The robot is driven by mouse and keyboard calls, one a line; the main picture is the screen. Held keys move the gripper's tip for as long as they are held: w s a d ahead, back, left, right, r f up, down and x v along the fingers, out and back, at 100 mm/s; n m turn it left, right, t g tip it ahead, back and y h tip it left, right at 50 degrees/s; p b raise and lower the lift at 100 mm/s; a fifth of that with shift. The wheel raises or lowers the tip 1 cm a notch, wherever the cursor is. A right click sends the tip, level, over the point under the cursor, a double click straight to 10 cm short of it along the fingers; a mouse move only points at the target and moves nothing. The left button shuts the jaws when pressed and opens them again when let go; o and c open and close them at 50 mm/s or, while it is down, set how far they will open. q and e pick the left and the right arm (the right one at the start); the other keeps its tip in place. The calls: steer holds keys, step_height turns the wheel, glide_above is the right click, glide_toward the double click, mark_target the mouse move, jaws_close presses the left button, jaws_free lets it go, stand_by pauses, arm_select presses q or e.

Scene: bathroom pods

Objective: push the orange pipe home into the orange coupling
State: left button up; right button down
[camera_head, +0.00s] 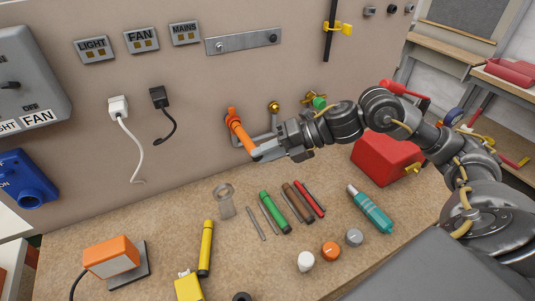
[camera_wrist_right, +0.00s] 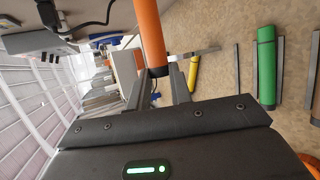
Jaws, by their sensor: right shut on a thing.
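The orange pipe (camera_head: 243,138) slants down from the wall panel, its lower end at my right gripper (camera_head: 259,153). The orange coupling (camera_head: 231,113) is at the pipe's upper end on the panel. The two look in line and meeting, but I cannot tell how deep the pipe sits. In the right wrist view the pipe (camera_wrist_right: 149,30) runs down to a dark end between the fingers of my right gripper (camera_wrist_right: 160,82), which is shut on it. The coupling is not clear in that view. My left gripper is not in view.
A brass fitting (camera_head: 273,107) and a green-ended fitting (camera_head: 319,102) are on the panel right of the pipe. Several rods, including a green one (camera_head: 274,212), lie on the bench below. A red box (camera_head: 386,158) stands under my right arm.

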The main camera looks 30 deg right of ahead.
steer(key=shift+w, duration=1.05)
steer(key=c, duration=1.2)
jaws_free()
steer(key=shift+d, duration=0.1)
steer(key=b+v, duration=0.4)
steer(key=v, duration=0.6)
steer(key=shift+s+d+r, duration=0.2)
steer(key=shift+d, duration=0.05)
